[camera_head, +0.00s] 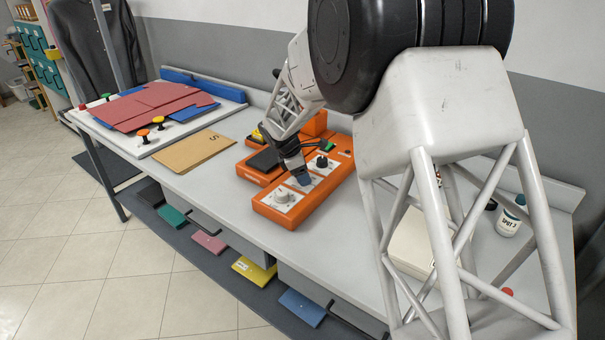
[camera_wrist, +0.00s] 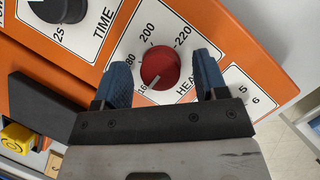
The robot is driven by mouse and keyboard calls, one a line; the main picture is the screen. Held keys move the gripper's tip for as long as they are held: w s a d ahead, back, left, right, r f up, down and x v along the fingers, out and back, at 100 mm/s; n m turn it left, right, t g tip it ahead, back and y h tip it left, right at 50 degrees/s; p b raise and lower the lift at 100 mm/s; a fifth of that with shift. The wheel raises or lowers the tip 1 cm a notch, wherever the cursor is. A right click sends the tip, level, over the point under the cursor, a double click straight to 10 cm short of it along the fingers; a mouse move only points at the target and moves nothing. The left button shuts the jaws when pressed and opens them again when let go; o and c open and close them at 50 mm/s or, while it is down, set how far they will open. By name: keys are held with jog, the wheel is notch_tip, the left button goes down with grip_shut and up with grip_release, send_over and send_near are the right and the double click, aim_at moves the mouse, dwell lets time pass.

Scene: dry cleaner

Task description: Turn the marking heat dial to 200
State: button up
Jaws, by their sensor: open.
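The heat dial (camera_wrist: 164,63) is a red round knob on a white plate of the orange machine, seen in the wrist view. Numbers around it include 180, 200 and 220. A pale pointer mark on its lower left edge points toward a partly hidden number starting with 16. My gripper (camera_wrist: 162,82) is open, with one blue finger to the left of the knob and one to the right, and a gap on each side. In the head view my gripper (camera_head: 304,179) is low over the orange machine (camera_head: 325,200), and it hides the red knob.
A black TIME dial (camera_wrist: 58,8) is beside the heat dial. A pale dial (camera_head: 283,196) sits at the machine's near end. A black pad (camera_head: 265,159) and a yellow part (camera_wrist: 17,137) are close by. A brown folder (camera_head: 195,151) lies left on the grey table.

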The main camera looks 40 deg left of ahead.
jog(key=c, duration=0.9)
